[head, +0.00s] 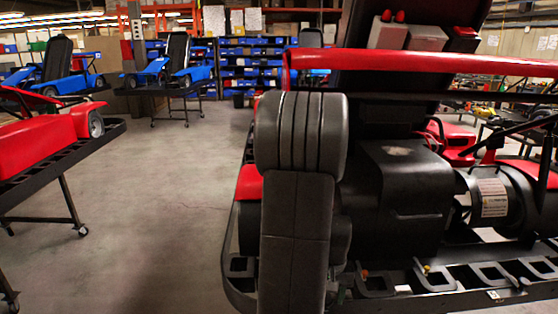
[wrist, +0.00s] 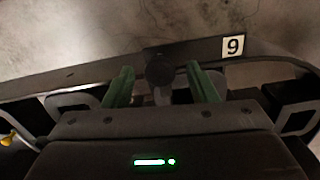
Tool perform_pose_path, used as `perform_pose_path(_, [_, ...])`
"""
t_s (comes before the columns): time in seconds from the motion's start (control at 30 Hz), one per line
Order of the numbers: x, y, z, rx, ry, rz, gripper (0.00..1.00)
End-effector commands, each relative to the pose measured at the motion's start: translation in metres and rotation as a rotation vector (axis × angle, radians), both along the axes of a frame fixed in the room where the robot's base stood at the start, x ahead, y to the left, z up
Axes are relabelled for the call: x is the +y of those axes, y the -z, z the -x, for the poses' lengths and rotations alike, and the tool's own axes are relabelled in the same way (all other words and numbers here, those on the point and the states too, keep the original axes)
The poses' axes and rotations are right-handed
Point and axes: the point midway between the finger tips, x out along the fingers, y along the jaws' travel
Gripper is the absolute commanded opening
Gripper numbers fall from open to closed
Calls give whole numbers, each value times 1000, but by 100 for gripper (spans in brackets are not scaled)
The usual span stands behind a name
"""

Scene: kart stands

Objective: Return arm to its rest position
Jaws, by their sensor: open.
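My gripper (wrist: 162,85) shows in the wrist view with two green fingers spread apart and nothing held between them. In the head view my dark grey arm stands upright in front of the red and black kart, and my gripper is hidden.
The red and black kart (head: 400,180) fills the right side on its black stand (head: 440,302). Another red kart (head: 35,140) stands on a wheeled stand (head: 60,165) at left. Blue karts (head: 180,62) and bin shelves (head: 250,65) are behind. The grey floor (head: 160,200) between is clear.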

Motion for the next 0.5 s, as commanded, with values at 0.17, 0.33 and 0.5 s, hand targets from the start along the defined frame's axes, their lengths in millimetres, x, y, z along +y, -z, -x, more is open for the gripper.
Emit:
perform_pose_path(0.17, [0, -1, 0, 1, -146, 0, 52])
perform_pose_path(0.33, [0, -1, 0, 1, -284, 0, 52])
perform_pose_path(0.5, [0, -1, 0, 2, -424, -1, 52])
